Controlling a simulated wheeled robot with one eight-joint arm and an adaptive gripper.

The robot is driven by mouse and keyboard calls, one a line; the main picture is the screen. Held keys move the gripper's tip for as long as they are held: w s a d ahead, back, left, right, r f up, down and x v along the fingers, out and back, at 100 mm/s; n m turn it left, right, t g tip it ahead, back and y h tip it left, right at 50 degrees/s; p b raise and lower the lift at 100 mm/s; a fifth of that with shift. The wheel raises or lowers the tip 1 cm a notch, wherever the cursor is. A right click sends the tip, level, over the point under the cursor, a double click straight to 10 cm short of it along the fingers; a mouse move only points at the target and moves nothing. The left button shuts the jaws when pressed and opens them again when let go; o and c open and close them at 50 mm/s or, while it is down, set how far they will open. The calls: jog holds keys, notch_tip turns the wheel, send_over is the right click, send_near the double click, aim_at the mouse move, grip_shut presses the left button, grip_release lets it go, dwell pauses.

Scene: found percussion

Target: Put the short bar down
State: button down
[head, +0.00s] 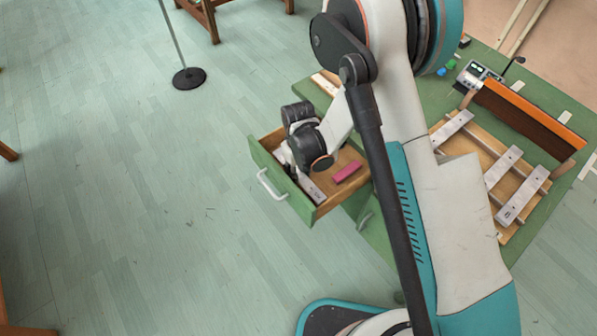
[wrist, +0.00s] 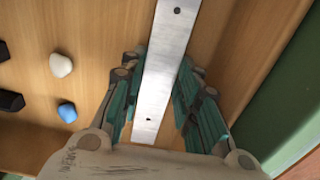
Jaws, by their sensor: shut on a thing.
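The short bar (wrist: 164,58) is a flat silver metal bar with a small hole near each visible end. In the wrist view it lies lengthwise between the teal fingers of my gripper (wrist: 162,64), which are shut on it; its far end runs past the top edge. The bar is over or on the wooden floor of the open drawer (head: 325,207); I cannot tell whether it touches the floor. In the head view my gripper reaches down into the drawer, with a silver bar (head: 312,188) showing beside it. My wrist hides the fingertips there.
A pink block (head: 347,171) lies in the drawer. White (wrist: 61,64), blue (wrist: 67,112) and black (wrist: 11,101) pieces are left of the bar. Several bars sit on the wooden instrument (head: 478,150) on the green table. The floor around the drawer is clear.

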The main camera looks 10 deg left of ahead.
jog(key=c, duration=1.2)
grip_release()
notch_tip(320, 180, up, 12)
jog(key=p, duration=0.4)
jog(key=shift+r, duration=0.1)
